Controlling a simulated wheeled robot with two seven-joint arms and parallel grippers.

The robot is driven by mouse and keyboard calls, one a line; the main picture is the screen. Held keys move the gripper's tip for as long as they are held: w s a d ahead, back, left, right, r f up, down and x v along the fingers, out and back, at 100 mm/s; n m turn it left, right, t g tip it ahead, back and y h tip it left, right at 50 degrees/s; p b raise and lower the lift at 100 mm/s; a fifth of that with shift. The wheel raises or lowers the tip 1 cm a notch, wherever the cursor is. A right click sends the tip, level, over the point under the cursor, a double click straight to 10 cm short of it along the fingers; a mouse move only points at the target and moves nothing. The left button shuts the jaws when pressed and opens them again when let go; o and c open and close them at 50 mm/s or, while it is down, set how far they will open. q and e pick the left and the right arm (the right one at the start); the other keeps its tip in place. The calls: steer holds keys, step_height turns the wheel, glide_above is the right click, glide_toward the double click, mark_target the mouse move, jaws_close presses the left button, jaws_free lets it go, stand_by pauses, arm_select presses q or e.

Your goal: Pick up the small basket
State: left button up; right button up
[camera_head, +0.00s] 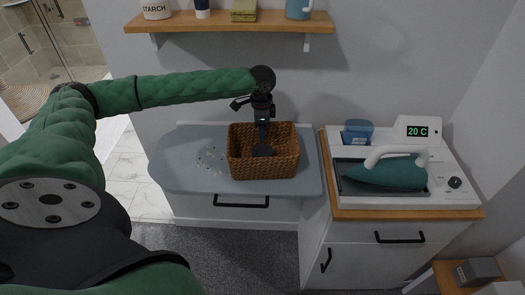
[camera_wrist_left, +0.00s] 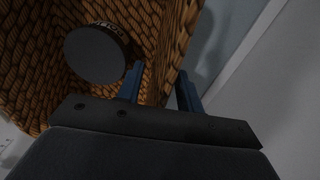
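The small basket (camera_head: 264,168) is brown and woven, upright on the blue-grey board (camera_head: 185,165). A dark round item (camera_head: 262,150) lies in it; the left wrist view shows this as a dark disc (camera_wrist_left: 95,54) with pale lettering on its edge. My left gripper (camera_head: 262,136) points down at the basket's back side. In the left wrist view its two blue fingers (camera_wrist_left: 160,85) stand apart, with the basket's woven wall (camera_wrist_left: 178,35) between them. A gap shows, so it looks open; contact with the wall is hard to judge. My right gripper is not in view.
A teal iron (camera_head: 385,174) sits on a white station to the right, beside a blue container (camera_head: 357,132). A wooden shelf (camera_head: 230,22) with several items hangs above. Small pale bits (camera_head: 210,158) lie left of the basket. The board's left end is otherwise clear.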

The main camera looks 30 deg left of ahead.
arm_select(q)
steer(key=shift+f, duration=0.1)
steer(key=shift+c, duration=0.2)
jaws_close()
